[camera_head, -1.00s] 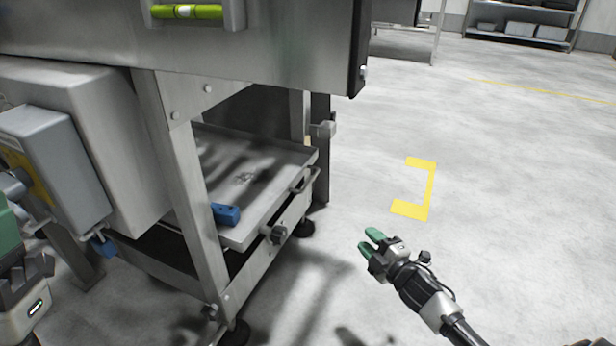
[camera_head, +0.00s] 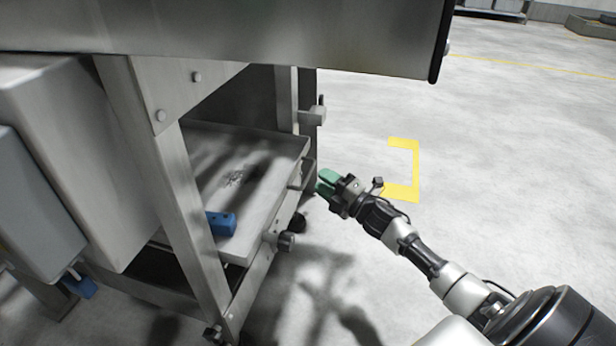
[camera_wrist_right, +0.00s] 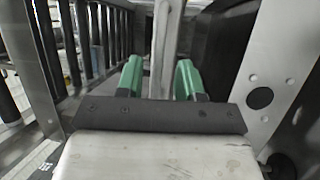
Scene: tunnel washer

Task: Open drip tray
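The drip tray (camera_head: 262,200) is a shallow grey metal tray in the lower bay of the machine frame, with dark stains on its floor. Its handle (camera_head: 297,176) is on the right-hand front side and shows only partly. A blue block (camera_head: 221,223) sits at the tray's near corner. My right gripper (camera_head: 325,183) has green fingers and is just right of the handle, seemingly apart from it. In the right wrist view its fingers (camera_wrist_right: 158,80) are spread with nothing held between them; a metal post shows beyond. My left gripper is out of view.
A metal frame leg (camera_head: 175,190) stands left of the tray, and a knob (camera_head: 286,241) sticks out below the tray's front. The machine body (camera_head: 300,35) overhangs above. The floor to the right is clear, with a yellow marking (camera_head: 408,165).

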